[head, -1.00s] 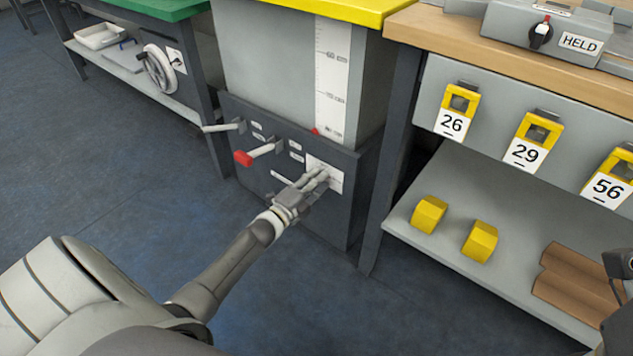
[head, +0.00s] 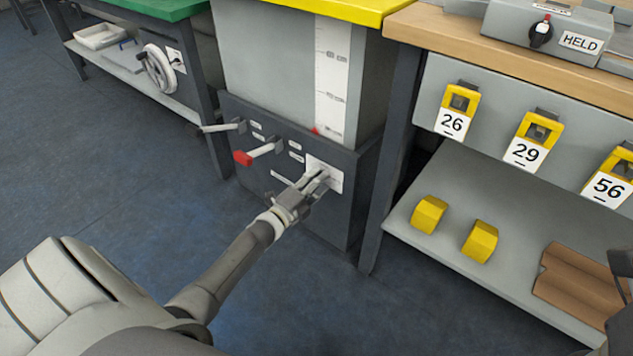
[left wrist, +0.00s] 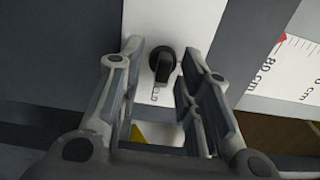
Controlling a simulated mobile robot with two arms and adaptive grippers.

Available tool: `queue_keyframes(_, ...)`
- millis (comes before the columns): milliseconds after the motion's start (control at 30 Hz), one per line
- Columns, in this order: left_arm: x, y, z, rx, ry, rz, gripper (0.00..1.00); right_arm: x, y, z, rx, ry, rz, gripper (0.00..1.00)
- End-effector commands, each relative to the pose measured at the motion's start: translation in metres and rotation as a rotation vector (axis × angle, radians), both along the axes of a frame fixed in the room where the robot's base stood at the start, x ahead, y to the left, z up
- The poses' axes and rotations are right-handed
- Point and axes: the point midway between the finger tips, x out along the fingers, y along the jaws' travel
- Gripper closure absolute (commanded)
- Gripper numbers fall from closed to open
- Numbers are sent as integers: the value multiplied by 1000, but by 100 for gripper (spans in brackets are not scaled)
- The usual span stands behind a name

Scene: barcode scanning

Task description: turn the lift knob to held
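The lift knob (left wrist: 163,64) is small and black. It sits on a white plate (head: 335,176) low on the lift's dark front panel. Part of a label reading like "HELD" shows beside the knob in the left wrist view, and I cannot tell exactly which way the knob points. My left gripper (head: 322,178) is at the plate with its two fingers apart, one on each side of the knob. Gaps show between the knob and the fingers. In the head view the gripper hides the knob. A dark part of my right arm shows at the right edge, its fingers unclear.
A red-tipped lever (head: 243,158) and a grey lever (head: 222,127) stick out of the panel left of my gripper. The workbench (head: 510,45) with yellow numbered tags stands close on the right; a grey box (head: 500,24) with a separate knob and HELD sign is on top.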

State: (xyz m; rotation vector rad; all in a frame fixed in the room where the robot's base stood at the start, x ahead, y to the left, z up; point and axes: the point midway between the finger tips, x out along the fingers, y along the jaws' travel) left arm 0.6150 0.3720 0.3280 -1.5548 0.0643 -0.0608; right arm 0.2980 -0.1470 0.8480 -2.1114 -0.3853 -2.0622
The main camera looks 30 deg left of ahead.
Motion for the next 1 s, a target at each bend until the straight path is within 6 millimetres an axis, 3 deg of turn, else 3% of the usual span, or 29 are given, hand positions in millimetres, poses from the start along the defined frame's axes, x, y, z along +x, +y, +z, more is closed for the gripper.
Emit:
queue_keyframes(200,-2,1,1,0,-2,1,68,1,0,1,2,0,-1,60)
queue_keyframes(367,-16,2,0,0,0,0,68,1,0,0,1,0,-1,60)
queue_keyframes(800,-94,8,0,-1,1,0,68,1,0,0,0,1,0,60)
queue_keyframes(1000,-115,10,0,0,0,1,68,1,0,0,-1,2,0,60)
